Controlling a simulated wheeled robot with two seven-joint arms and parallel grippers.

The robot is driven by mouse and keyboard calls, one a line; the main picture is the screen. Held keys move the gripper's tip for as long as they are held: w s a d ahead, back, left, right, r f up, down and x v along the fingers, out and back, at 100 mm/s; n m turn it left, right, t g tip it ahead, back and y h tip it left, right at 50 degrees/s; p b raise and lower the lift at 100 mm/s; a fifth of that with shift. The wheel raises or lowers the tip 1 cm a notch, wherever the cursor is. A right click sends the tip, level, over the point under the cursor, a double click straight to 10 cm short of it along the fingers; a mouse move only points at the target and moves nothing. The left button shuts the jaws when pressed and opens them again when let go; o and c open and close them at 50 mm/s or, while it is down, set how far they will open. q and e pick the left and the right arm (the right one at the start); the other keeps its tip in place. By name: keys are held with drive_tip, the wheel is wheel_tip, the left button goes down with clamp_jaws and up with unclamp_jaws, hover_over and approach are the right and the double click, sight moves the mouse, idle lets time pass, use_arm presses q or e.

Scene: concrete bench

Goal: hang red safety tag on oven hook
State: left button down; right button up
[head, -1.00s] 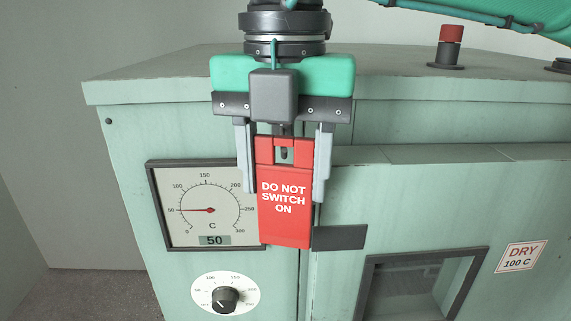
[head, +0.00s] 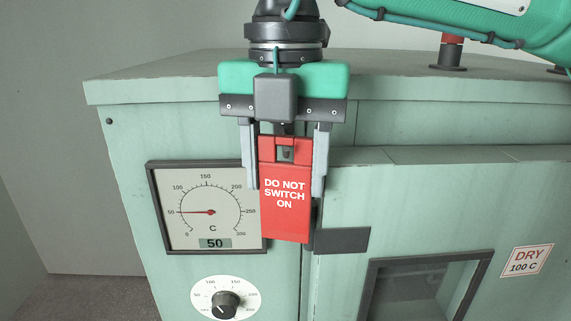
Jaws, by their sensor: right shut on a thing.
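The red safety tag (head: 285,215) reads "DO NOT SWITCH ON" and hangs upright in front of the oven's front face. It has a slot near its top edge. My right gripper (head: 285,172) points down and is shut on the tag's upper part, one finger at each side. The pale green oven (head: 400,210) stands behind it. The oven hook cannot be made out clearly; a small dark part shows through the tag's slot, and the area behind the tag is hidden. My left gripper is not in view.
A dial gauge (head: 209,208) showing 50 is left of the tag, with a round knob (head: 225,304) below. A dark grey plate (head: 342,241) is at the tag's lower right. The oven window (head: 420,290) and a "DRY 100 C" label (head: 527,260) are further right.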

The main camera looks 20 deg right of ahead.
drive_tip(key=o, duration=1.1)
drive_tip(key=shift+c, duration=0.2)
wheel_tip(320, 180, up, 8)
drive_tip(key=b, duration=0.3)
drive_tip(key=shift+a+r, duration=0.1)
drive_tip(key=shift+r, duration=0.1)
wheel_tip(320, 180, up, 4)
drive_tip(key=shift+r, duration=0.1)
drive_tip(key=shift+r+p, duration=0.4)
drive_tip(key=shift+r, duration=0.2)
